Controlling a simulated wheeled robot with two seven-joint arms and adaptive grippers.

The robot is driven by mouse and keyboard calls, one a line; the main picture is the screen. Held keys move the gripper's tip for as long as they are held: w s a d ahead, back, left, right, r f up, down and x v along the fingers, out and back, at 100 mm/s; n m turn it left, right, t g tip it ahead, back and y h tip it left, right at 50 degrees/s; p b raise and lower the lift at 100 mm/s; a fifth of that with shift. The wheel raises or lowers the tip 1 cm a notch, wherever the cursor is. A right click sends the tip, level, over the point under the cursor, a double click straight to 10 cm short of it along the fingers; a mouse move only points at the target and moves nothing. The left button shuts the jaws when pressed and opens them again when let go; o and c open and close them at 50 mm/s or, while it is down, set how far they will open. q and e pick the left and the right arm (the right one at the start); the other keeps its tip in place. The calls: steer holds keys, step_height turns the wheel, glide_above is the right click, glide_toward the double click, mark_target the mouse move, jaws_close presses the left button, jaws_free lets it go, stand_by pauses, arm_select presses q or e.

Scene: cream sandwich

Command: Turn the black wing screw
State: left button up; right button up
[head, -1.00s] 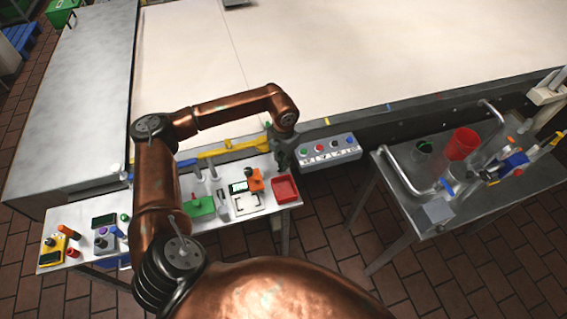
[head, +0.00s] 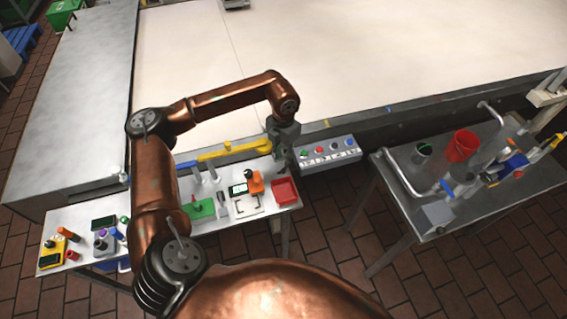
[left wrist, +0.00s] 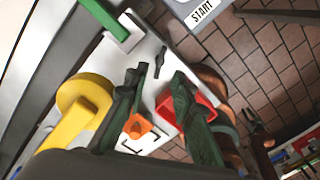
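A small black wing screw (left wrist: 160,62) stands up from a white surface in the left wrist view. It is beyond my left gripper (left wrist: 155,76), roughly between the lines of its two dark green fingers. The fingers are spread apart, and I see nothing held between them. A gap shows between the fingertips and the screw; its depth is hard to judge. In the head view my left gripper (head: 284,155) hangs at the right end of the table by the yellow handle. I cannot make out the wing screw there. My right gripper does not show clearly.
A yellow part (left wrist: 82,108) lies left of the fingers, and a red tray (head: 285,190) and an orange piece (head: 255,183) are close by. A grey button box (head: 328,152) stands right of the gripper. A second table (head: 405,205) with a red cup is farther right.

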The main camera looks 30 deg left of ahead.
mark_target(283, 168)
arm_select(q)
step_height(283, 168, up, 7)
steer(key=shift+f, duration=0.2)
stand_by(0.5)
